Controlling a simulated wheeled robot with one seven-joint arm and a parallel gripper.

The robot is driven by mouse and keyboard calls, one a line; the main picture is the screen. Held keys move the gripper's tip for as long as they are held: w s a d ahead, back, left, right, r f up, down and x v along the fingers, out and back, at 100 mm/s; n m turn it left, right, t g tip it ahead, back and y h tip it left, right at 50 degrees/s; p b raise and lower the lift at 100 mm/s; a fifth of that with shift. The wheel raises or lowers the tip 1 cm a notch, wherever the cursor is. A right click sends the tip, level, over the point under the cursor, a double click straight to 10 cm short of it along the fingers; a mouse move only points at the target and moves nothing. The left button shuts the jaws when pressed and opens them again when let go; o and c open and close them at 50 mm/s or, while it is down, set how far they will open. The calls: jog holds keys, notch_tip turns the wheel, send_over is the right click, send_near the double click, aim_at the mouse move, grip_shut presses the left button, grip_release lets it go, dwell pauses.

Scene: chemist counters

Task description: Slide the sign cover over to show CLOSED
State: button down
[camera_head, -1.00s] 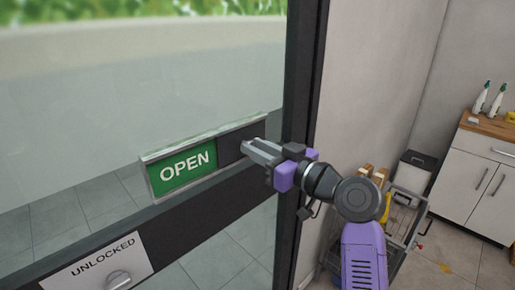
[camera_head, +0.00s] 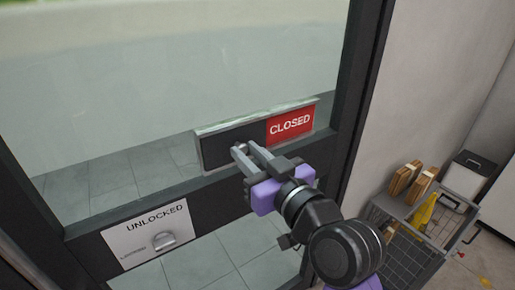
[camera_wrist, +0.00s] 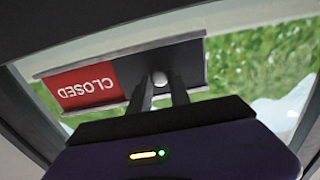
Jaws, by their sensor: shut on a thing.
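The sign (camera_head: 255,132) is a framed plate on the glass door. Its dark sliding cover (camera_head: 219,150) sits over the left half, and the red CLOSED panel (camera_head: 290,124) shows on the right. In the wrist view the picture is upside down: the fingers (camera_wrist: 160,93) close around the pale round knob (camera_wrist: 159,79), and the red CLOSED panel (camera_wrist: 86,88) shows at left. The OPEN panel is hidden behind the cover.
The dark door frame (camera_head: 362,100) stands right of the sign. A wire cart (camera_head: 415,230) with boxes and a yellow item is at the lower right.

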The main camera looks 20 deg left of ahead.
jog(key=shift+s+a, duration=0.25)
jog(key=c, duration=1.2)
grip_release()
jog(key=shift+c, duration=0.2)
jog(key=shift+d, duration=0.1)
jog(key=b+v, duration=0.1)
jog(key=v, duration=0.6)
jog(key=shift+s+d+b, duration=0.25)
jog(key=shift+d+b, duration=0.05)
jog(key=shift+r, duration=0.1)
